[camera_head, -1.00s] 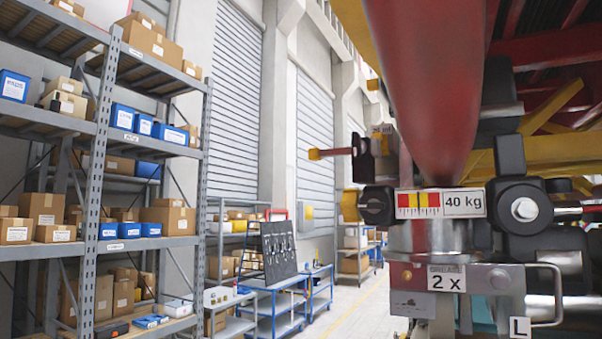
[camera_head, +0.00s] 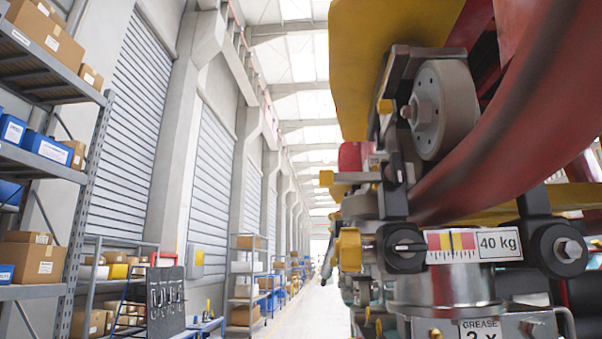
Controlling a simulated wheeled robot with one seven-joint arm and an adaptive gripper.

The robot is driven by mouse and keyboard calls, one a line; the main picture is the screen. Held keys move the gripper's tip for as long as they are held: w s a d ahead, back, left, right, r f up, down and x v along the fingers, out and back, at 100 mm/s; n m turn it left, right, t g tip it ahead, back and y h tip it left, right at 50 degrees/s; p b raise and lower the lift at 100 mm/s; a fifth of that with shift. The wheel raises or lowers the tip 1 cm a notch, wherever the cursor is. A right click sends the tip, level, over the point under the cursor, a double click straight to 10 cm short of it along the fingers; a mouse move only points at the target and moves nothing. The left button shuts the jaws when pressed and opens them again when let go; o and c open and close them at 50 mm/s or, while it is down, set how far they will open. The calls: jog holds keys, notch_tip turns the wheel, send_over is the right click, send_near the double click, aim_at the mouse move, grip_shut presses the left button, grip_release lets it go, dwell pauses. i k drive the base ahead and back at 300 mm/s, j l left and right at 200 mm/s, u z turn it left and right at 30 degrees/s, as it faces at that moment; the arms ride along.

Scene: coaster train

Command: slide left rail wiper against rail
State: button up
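The red tubular rail (camera_head: 470,180) curves from the upper right down to the middle right. A dark bracket block (camera_head: 393,192) with a yellow-tipped pin (camera_head: 330,179) sits at the rail's left side. It may be the left rail wiper, but I cannot tell for sure, nor whether it touches the rail. Below it are a yellow knob (camera_head: 349,249) and a black round knob (camera_head: 404,248), left of a scale plate marked 40 kg (camera_head: 497,245). My gripper cannot be made out in this view.
A grey wheel (camera_head: 440,110) and a yellow panel (camera_head: 375,50) are above the rail. A metal cylinder (camera_head: 440,285) and a grease box (camera_head: 480,328) are below. Shelves with boxes (camera_head: 35,255) stand at the left. An open aisle floor (camera_head: 310,305) lies between.

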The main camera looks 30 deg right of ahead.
aim_at(326, 178)
jog(key=i+j+z, duration=0.1)
jog(key=j+z, duration=0.6)
jog(key=i+j+z, duration=0.1)
jog(key=j+z, duration=0.35)
jog(key=z, duration=0.2)
jog(key=k+j+z, duration=0.1)
jog(key=z, duration=0.2)
